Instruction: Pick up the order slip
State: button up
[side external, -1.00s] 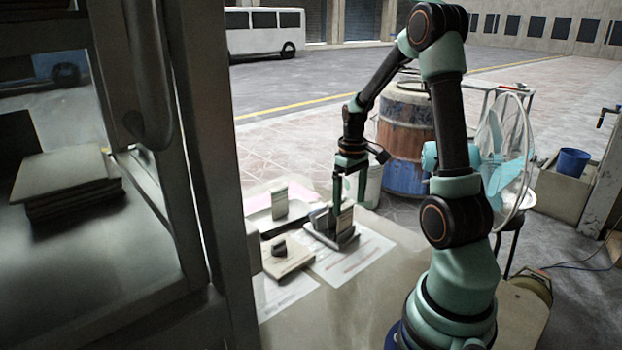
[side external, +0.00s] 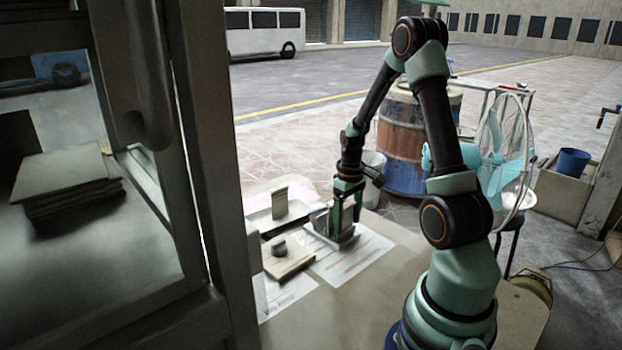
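A small beige upright piece, which looks like the order slip (side external: 347,216), stands in a grey holder (side external: 322,238) on the table. My gripper (side external: 347,212) points down at the holder, with its two dark green fingers apart, one on each side of the upright piece. The fingers look open, and I cannot see any contact with the piece. The fingers and holder hide part of the piece.
A beige block with a dark knob (side external: 288,260) lies left of the holder. Behind it, a small upright block (side external: 280,203) stands on a pale tray. Printed sheets (side external: 352,258) lie under the holder. A barrel (side external: 406,140) and a fan (side external: 490,165) stand beyond the table.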

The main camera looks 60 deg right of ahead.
jog(key=shift+r, duration=0.15)
notch_tip(320, 180, up, 19)
jog(key=shift+w+d+f, duration=0.4)
jog(key=shift+w+f, duration=0.85)
jog(key=shift+f, duration=1.1)
jog(key=shift+w+d+f, duration=0.35)
jog(key=shift+w+f, duration=0.9)
jog(key=shift+f, duration=1.1)
jog(key=shift+w+d+f, duration=0.4)
jog(key=shift+w+f, duration=0.85)
jog(key=shift+f, duration=1.1)
jog(key=shift+f, duration=0.95)
